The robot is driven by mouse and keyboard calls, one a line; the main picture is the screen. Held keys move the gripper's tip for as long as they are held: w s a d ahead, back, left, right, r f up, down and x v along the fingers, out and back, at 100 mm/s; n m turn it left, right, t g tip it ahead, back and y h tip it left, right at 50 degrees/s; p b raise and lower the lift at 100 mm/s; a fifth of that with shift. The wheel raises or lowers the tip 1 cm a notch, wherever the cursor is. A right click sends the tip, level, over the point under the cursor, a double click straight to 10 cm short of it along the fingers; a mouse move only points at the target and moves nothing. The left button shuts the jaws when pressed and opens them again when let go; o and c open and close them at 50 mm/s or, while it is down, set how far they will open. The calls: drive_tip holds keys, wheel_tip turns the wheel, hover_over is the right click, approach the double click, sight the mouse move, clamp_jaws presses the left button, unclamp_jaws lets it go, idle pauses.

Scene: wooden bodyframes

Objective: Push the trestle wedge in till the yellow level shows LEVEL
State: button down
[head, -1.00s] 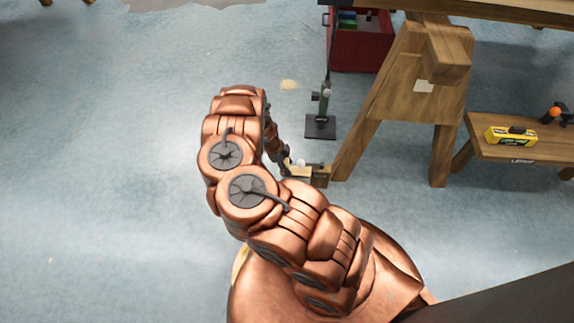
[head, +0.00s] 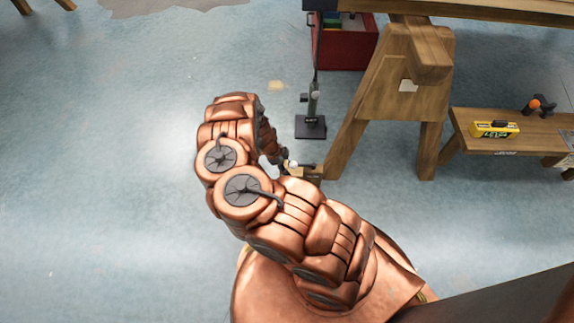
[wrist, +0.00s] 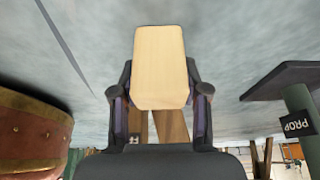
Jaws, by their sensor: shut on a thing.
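My gripper (wrist: 161,88) is shut on a pale wooden block, the wedge (wrist: 160,62), which sits between its two fingers in the wrist view. In the head view my gripper (head: 285,164) is low by the floor, left of the near left leg foot of the wooden trestle (head: 385,95). The wedge is mostly hidden there, and I cannot tell whether it touches the foot. The yellow level (head: 495,130) lies on a low wooden bench (head: 530,140) at the right. Its reading is too small to tell.
A dark prop stand (head: 311,125) stands on the floor behind my gripper, left of the trestle. It also shows at the right in the wrist view (wrist: 300,120). A red box (head: 345,48) is behind the trestle. The floor at the left is clear.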

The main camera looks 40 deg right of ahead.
drive_tip(key=c, duration=0.6)
unclamp_jaws()
drive_tip(key=shift+o, duration=0.2)
drive_tip(key=v, duration=1.2)
idle(0.4)
